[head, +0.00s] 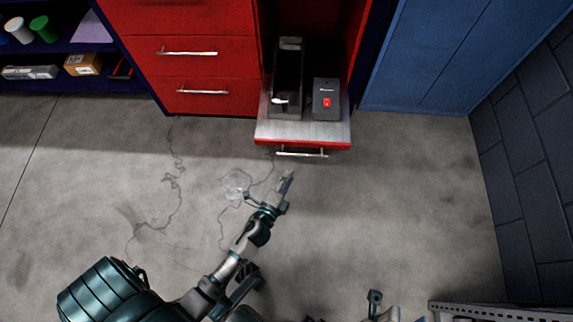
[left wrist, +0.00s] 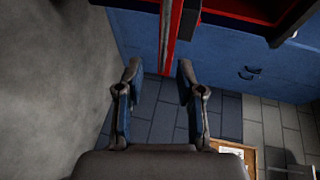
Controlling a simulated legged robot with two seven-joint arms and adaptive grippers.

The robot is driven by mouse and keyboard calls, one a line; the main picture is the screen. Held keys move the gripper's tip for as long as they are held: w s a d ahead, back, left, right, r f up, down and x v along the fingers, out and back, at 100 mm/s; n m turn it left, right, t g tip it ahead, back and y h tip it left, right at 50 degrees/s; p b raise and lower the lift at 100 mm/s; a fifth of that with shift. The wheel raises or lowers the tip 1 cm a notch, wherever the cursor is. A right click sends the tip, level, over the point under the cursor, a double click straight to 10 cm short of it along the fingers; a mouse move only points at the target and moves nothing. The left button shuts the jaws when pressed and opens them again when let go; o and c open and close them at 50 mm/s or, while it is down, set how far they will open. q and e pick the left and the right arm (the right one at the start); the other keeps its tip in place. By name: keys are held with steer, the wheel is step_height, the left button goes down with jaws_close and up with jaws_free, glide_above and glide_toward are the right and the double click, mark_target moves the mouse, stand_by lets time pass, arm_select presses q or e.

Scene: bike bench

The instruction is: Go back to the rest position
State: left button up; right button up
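My left gripper (head: 268,190) reaches up from the bottom left in the head view, over the floor in front of the open drawer (head: 302,136). Its fingers are apart and nothing is between them. The left wrist view also shows the gripper (left wrist: 158,72) open and empty, with a red edge (left wrist: 170,40) beyond the fingertips. In the head view the gripper is apart from the drawer handle (head: 302,153).
The drawer holds a long black tray (head: 287,75) and a black box with a red switch (head: 326,100). A red cabinet (head: 190,60), blue cabinet (head: 440,60) and dark wall (head: 530,150) surround it. A perforated rail (head: 500,312) is at bottom right.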

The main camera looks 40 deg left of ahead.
arm_select(q)
steer(key=shift+s+d, duration=0.1)
steer(key=shift+s, duration=0.35)
